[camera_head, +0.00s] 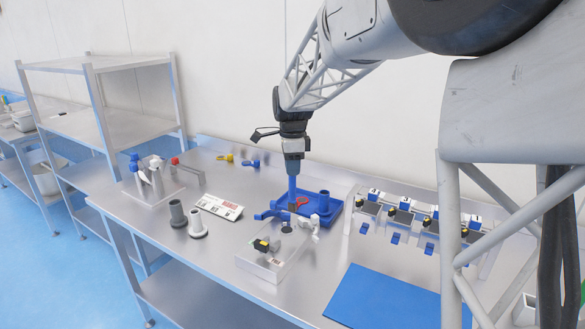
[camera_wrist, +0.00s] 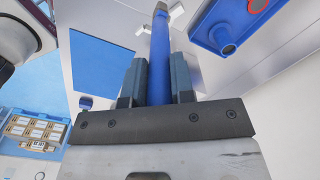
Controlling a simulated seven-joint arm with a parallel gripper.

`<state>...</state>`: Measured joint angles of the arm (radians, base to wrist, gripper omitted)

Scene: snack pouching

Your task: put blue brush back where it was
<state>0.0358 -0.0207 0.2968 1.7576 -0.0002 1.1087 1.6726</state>
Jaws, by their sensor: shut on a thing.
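My gripper (camera_head: 292,168) is shut on the blue brush (camera_head: 292,188) and holds it upright, pointing down, above the middle of the steel table. In the wrist view the brush (camera_wrist: 160,55) runs between both fingers of my gripper (camera_wrist: 159,75), with a brownish tip at its far end. In the head view its lower end is close to the left edge of a blue tray (camera_head: 331,219). I cannot tell whether the tip touches anything. The tray holds a red item (camera_head: 303,201) and a blue cup-like piece (camera_head: 323,198).
A clear-looking fixture with a blue handle (camera_head: 264,214) stands just in front. Grey cylinders (camera_head: 197,223) and a printed card (camera_head: 218,207) lie left. A row of small stations (camera_head: 403,215) stands right. A flat blue mat (camera_head: 385,298) lies front right. A shelf rack (camera_head: 105,65) stands left.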

